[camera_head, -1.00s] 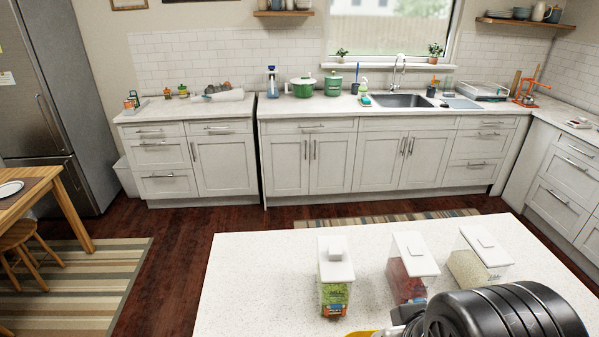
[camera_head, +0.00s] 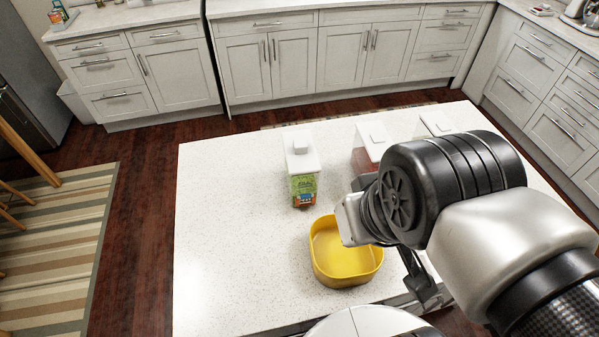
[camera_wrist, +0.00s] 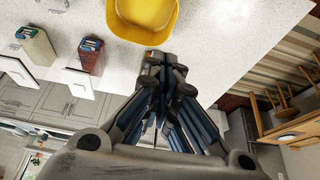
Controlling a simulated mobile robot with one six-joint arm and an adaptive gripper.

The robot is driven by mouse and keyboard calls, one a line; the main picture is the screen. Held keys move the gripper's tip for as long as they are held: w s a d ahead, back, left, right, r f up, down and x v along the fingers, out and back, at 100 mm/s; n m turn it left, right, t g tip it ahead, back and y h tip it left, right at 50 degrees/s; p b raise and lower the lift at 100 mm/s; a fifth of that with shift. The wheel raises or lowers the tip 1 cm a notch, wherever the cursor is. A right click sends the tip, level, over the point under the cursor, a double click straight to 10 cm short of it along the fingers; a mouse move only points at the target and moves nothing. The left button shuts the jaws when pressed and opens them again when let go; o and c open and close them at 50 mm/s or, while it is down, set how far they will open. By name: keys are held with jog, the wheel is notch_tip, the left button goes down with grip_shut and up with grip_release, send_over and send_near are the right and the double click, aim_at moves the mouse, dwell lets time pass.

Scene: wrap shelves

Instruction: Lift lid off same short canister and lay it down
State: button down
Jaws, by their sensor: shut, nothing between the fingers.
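Three lidded clear canisters stand in a row on the white counter. The left one (camera_head: 303,180) holds green contents and has a white lid (camera_head: 300,151) with a square knob. The middle one (camera_head: 363,160) holds red contents and has a white lid (camera_head: 371,142); my arm partly covers it. Of the right one, only the white lid (camera_head: 436,122) shows above my arm. All visible lids sit on their canisters. In the wrist view two canisters (camera_wrist: 36,45) (camera_wrist: 90,57) appear left of my gripper. My gripper (camera_wrist: 163,62) is shut and empty beside the yellow bowl (camera_wrist: 142,18).
The yellow bowl (camera_head: 345,262) stands empty in front of the left canister, near the counter's front edge. The white counter (camera_head: 230,220) is bare on its left side. Cabinets with a sink counter line the back wall beyond a floor gap.

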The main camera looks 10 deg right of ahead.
aim_at(300, 143)
jog(key=c, duration=2.4)
grip_release()
